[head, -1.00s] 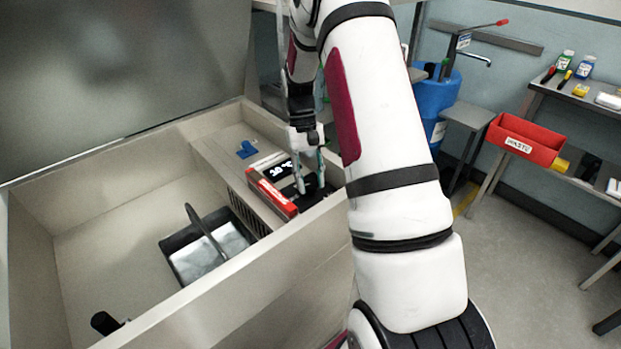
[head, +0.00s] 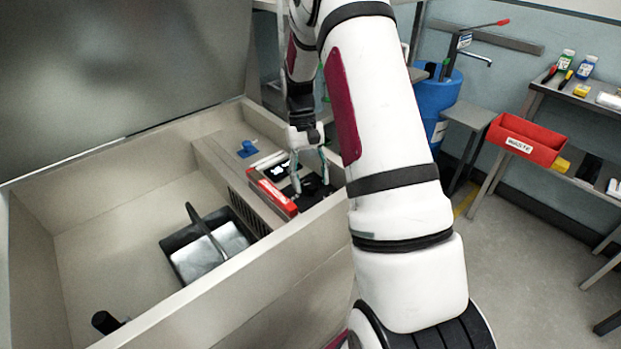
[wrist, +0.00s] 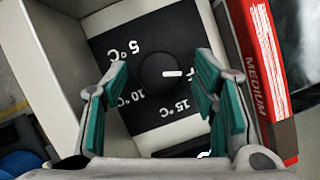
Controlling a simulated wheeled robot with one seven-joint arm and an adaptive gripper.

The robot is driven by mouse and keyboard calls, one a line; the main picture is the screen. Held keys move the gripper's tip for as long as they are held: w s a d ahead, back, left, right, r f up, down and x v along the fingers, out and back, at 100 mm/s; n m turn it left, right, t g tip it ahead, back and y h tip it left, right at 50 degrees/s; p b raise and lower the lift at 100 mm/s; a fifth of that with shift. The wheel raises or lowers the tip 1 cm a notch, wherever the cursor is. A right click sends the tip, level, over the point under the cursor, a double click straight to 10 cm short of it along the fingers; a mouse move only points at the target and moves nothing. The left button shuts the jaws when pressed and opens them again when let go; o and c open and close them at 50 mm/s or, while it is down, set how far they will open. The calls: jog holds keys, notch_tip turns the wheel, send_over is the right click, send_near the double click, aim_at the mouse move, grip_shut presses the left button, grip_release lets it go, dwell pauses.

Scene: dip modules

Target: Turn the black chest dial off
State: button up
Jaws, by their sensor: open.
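The black chest dial is a round black knob (wrist: 160,80) on a black square plate (wrist: 125,48) marked 5°C, 10 and 15°C. Its white pointer mark faces right, toward a label partly hidden by my right finger, of which a letter like F shows. My gripper (wrist: 162,72) is open, with one green-padded finger on each side of the knob and visible gaps to it. In the head view my gripper (head: 309,168) is above the dark panel on the chest's ledge; the knob is hard to make out there.
A red and white box marked MEDIUM (wrist: 262,75) stands close beside the right finger. The open chest (head: 110,215) holds a dark basket (head: 190,215) with a handle. A blue piece (head: 247,149) lies on the ledge. A red waste bin (head: 525,138) is farther right.

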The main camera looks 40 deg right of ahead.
jog(key=v, duration=1.1)
jog(key=shift+r, duration=0.4)
